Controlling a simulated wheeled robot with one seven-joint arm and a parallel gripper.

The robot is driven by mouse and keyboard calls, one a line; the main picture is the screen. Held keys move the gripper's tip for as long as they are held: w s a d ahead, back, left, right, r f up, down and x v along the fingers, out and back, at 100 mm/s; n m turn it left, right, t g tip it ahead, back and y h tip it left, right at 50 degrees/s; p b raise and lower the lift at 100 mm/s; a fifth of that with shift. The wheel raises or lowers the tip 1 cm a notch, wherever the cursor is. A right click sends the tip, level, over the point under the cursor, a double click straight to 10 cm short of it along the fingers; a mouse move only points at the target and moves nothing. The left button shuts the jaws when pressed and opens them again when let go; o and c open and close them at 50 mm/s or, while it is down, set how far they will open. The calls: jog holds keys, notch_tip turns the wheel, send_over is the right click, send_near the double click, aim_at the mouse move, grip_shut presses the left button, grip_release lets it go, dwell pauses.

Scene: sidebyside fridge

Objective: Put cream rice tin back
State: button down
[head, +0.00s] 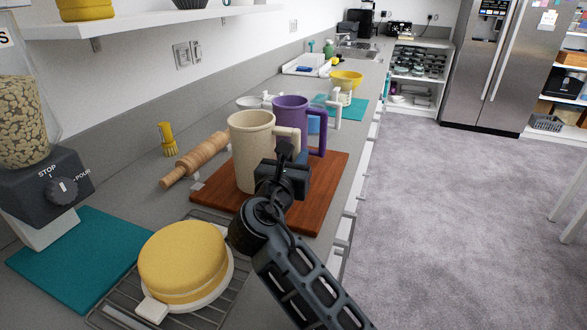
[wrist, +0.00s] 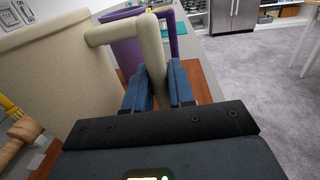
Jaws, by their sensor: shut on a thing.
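The cream tin (head: 251,155) looks like a tall mug with a side handle. It is upright at the wooden board (head: 322,190); I cannot tell whether its base touches the board. My gripper (head: 287,152) is on its right side, shut on the handle. In the wrist view, the cream tin (wrist: 50,65) fills the left, and its handle passes between the two blue fingers of my gripper (wrist: 160,88). My arm hides part of the tin's lower right side. No rice or label is visible on it.
A purple mug-shaped container (head: 291,115) stands close behind the tin. A yellow cake (head: 183,258) on a rack is in front, beside a teal mat (head: 75,255) and grain dispenser (head: 55,190). The floor at right is clear.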

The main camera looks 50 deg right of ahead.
jog(key=shift+f+p, duration=0.5)
jog(key=shift+p, duration=0.05)
jog(key=shift+f, duration=0.65)
jog(key=c, duration=1)
grip_release()
jog(key=shift+o, duration=0.2)
jog(key=shift+f, duration=0.15)
jog(key=shift+a+f+b, duration=0.1)
jog(key=shift+f+b, duration=0.2)
jog(key=shift+b, duration=0.65)
jog(key=v, duration=0.7)
jog(key=shift+s+a+r, duration=0.25)
jog(key=shift+s+r, duration=0.05)
jog(key=shift+r, duration=0.05)
